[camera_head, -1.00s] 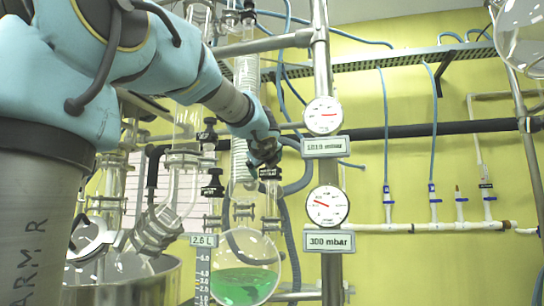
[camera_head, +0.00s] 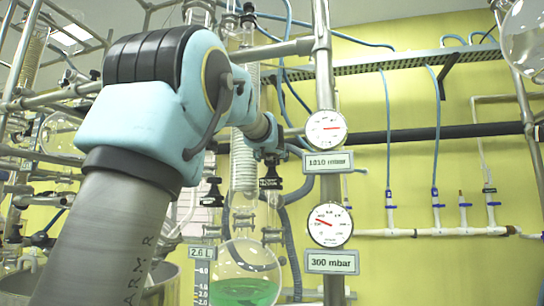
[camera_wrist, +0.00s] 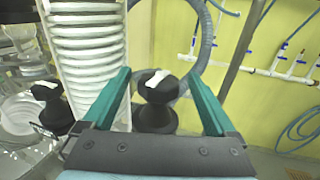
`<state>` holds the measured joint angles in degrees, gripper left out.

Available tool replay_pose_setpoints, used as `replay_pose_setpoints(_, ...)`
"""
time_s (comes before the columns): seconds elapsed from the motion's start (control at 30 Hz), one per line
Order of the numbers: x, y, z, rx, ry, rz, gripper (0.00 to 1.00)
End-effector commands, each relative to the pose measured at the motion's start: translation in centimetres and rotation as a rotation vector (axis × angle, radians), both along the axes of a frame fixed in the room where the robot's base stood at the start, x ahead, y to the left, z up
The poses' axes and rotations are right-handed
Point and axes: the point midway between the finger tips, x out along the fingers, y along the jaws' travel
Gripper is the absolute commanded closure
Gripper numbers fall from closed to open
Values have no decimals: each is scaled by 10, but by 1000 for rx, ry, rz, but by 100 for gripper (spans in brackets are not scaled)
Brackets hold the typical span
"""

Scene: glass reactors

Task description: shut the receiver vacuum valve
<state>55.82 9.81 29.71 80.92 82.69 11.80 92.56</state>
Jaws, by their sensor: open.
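A black valve knob (camera_head: 271,172) with a black label below it stands above the glass receiver, just under my gripper (camera_head: 268,154). The label's lettering is too small to read surely. In the wrist view a black knob (camera_wrist: 157,112) with a white mark on top stands between the two teal fingers of my gripper (camera_wrist: 160,76). The fingers are open, one on each side, with a visible gap to the knob. The round receiver flask (camera_head: 246,272) holds green liquid below.
A second black knob (camera_wrist: 50,106) stands to the left, beside the coiled glass condenser (camera_wrist: 88,50). Two gauges, the upper one (camera_head: 326,129) and the lower one (camera_head: 330,226), sit on a metal post right of my gripper. A grey hose (camera_wrist: 203,40) loops behind.

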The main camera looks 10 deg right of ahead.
Motion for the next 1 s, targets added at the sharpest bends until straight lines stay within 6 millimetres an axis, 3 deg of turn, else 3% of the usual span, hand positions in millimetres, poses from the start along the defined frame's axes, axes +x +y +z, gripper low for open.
replay_pose_setpoints(0.13,11,-2,1,1,0,2,8)
replay_pose_setpoints(0.47,12,-2,0,-1,0,1,9)
replay_pose_setpoints(1.0,12,-2,0,-1,0,1,70)
